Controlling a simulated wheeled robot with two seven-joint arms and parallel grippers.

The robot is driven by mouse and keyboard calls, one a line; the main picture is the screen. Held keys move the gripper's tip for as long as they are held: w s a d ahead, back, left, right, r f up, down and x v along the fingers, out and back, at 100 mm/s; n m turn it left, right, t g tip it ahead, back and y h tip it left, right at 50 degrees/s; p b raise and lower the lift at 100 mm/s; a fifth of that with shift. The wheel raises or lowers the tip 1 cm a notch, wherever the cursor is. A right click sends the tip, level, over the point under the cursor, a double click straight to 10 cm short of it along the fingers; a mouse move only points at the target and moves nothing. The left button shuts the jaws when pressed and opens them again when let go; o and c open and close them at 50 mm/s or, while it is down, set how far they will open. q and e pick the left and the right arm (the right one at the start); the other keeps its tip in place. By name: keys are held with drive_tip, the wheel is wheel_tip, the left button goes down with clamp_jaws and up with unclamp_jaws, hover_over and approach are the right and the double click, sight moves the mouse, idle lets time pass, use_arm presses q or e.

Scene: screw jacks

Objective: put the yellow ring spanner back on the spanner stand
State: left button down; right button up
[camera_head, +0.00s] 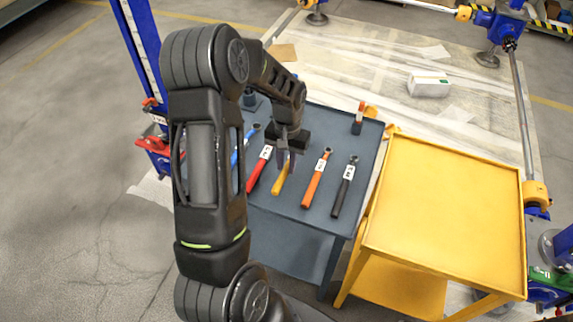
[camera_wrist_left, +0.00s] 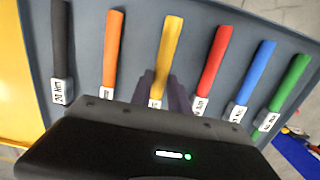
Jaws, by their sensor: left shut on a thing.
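The yellow ring spanner (camera_head: 280,183) is in the row of spanners on the dark grey-blue spanner stand (camera_head: 303,212), between the red and the orange one. In the left wrist view its yellow handle (camera_wrist_left: 172,48) points away from me, roughly in line with its neighbours. My left gripper (camera_head: 286,163) is above the stand, with its fingers (camera_wrist_left: 165,90) on either side of the spanner, shut on it near the white label. The spanner's ring end is hidden by the gripper. I cannot tell whether the spanner touches the stand. My right gripper is not in view.
A red spanner (camera_head: 259,171) and an orange spanner (camera_head: 317,179) lie close on either side. A black spanner (camera_head: 344,188), a blue one (camera_wrist_left: 254,78) and a green one (camera_wrist_left: 290,83) lie further out. An empty yellow table (camera_head: 445,205) stands to the right.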

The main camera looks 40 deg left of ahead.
use_arm(q)
drive_tip(key=shift+f, duration=0.6)
drive_tip(key=c, duration=1.7)
unclamp_jaws()
drive_tip(key=shift+f, duration=0.2)
drive_tip(key=o, duration=0.4)
drive_tip(key=shift+o, duration=0.2)
drive_tip(key=shift+r, duration=0.1)
wheel_tip(320, 180, up, 12)
drive_tip(key=shift+w+b, duration=0.35)
drive_tip(key=shift+b, duration=0.1)
drive_tip(key=shift+a+r, duration=0.1)
